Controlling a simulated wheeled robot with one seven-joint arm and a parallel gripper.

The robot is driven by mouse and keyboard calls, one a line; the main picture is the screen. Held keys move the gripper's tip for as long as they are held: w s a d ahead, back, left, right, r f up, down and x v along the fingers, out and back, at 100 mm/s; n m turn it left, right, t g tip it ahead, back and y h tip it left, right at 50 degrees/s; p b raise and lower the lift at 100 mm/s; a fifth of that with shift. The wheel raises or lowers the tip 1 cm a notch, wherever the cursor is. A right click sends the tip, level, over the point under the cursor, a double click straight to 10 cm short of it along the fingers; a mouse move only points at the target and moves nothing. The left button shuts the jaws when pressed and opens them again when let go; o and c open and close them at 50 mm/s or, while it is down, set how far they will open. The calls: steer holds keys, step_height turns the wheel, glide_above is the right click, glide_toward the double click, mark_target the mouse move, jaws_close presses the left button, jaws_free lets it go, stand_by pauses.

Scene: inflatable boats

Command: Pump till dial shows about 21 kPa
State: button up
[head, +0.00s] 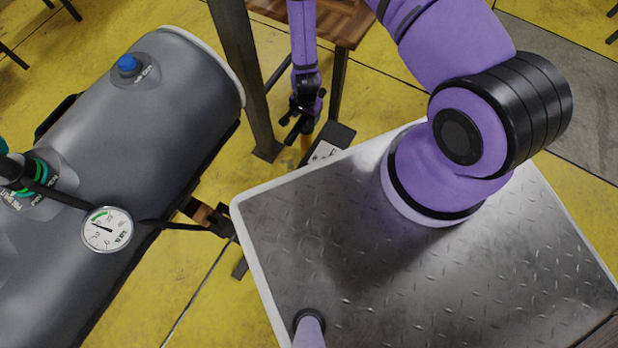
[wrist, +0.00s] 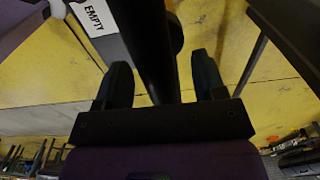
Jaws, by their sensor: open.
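The pressure gauge (head: 106,229) is a round white dial on the grey inflatable tube (head: 170,120). Its needle points left and slightly up, just below the green band; its numbers are too small to read surely. My gripper (head: 303,125) hangs beyond the metal plate, pointing down. In the wrist view, my gripper (wrist: 160,75) is open, with one dark finger on each side of a thick black bar (wrist: 150,45). I cannot tell whether the fingers touch the bar. A grey part with an "EMPTY" label (wrist: 95,17) lies at upper left. No pump is clearly recognisable.
A blue valve cap (head: 128,65) sits on the tube, and a black hose fitting (head: 20,170) at its left. A diamond-plate top (head: 330,260) fills the lower right. A dark post (head: 243,75) and wooden table (head: 340,20) stand near my gripper on the yellow floor.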

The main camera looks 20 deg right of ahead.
steer(key=shift+r, duration=3.5)
steer(key=shift+r, duration=0.1)
steer(key=shift+c, duration=0.4)
steer(key=shift+r, duration=1.25)
steer(key=shift+f, duration=4.9)
